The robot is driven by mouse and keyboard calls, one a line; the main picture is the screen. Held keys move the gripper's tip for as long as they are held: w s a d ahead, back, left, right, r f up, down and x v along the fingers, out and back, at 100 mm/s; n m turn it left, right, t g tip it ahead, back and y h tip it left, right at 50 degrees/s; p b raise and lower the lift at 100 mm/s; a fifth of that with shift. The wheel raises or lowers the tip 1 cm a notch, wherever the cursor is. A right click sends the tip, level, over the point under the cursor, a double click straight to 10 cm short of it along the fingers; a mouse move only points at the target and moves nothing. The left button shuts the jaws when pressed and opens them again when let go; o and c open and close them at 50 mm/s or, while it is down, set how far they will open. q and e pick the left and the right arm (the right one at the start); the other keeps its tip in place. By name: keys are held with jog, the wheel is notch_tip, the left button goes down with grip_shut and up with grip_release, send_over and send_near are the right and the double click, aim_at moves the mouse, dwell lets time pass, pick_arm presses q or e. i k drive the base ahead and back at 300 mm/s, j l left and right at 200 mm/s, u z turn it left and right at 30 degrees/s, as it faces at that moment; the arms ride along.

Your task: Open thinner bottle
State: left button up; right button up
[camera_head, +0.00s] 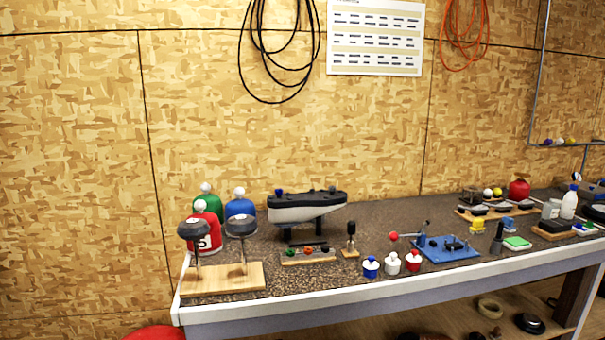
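A white bottle (568,206) with a bluish top stands upright on the workbench (345,270) near its right end. It looks closed, but it is small here and its label cannot be read. I cannot tell for sure that it is the thinner bottle. A grey-white container (550,210) stands just left of it. Three small round pots, one blue (371,268), one white (392,264) and one red (413,261), stand near the front edge. Neither of my grippers is in view.
A blue plate with a tool (447,248) and a green block (517,243) lie rightward.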

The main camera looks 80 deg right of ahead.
aim_at(570, 202)
jog(key=z, duration=4.3)
jog(key=i+l+u, duration=0.1)
jog(key=u, duration=0.25)
jog(key=i+l+u, duration=0.2)
jog(key=u, duration=0.15)
jog(key=i+l+u, duration=0.1)
jog(key=l, duration=0.25)
jog(key=i+l, duration=0.3)
jog(key=i+l+u, duration=0.15)
jog(key=l, duration=0.2)
jog(key=i+l+u, duration=0.1)
jog(key=l, duration=0.25)
jog(key=i+l+u, duration=0.1)
jog(key=i+l, duration=0.15)
jog(key=l, duration=0.15)
jog(key=i+l, duration=0.1)
jog(key=l, duration=0.3)
jog(key=u, duration=0.05)
